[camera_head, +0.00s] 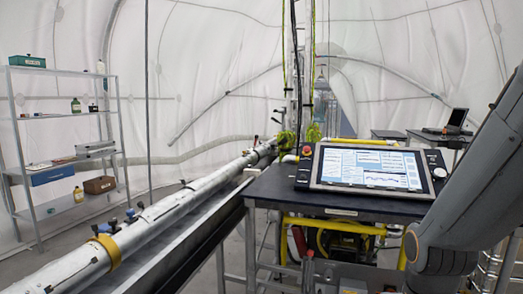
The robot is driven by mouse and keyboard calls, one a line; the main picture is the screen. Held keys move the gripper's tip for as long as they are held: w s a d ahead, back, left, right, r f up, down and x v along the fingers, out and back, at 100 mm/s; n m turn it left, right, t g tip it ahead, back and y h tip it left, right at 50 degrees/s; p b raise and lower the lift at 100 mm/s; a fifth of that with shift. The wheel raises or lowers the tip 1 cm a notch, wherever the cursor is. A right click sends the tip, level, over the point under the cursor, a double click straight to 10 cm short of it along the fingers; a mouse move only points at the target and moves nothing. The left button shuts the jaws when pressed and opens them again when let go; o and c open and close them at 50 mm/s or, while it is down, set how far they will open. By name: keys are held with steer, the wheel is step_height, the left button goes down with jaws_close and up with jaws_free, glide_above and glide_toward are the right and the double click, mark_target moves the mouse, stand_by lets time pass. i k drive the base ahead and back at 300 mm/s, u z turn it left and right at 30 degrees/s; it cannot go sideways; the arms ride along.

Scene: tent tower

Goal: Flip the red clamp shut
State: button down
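No red clamp can be made out for certain in the head view. A small red-topped piece (309,253) shows low under the dark table, in front of the yellow frame; it is too small to tell what it is. Part of my grey arm shows at the right edge. My gripper is out of the picture.
A dark table (270,190) carries a tilted screen panel (371,167) with a red button (307,151). A long silver pipe (165,212) with a yellow band (107,251) runs along the left. A metal shelf (121,140) stands at far left. A laptop (456,119) sits at right back.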

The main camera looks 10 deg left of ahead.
mark_target(257, 136)
steer(key=i, duration=1.05)
steer(key=u, duration=1.3)
steer(key=k, duration=0.65)
steer(key=u, duration=0.7)
steer(key=i, duration=1.15)
steer(key=z, duration=0.85)
steer(key=i, duration=0.35)
steer(key=z, duration=0.3)
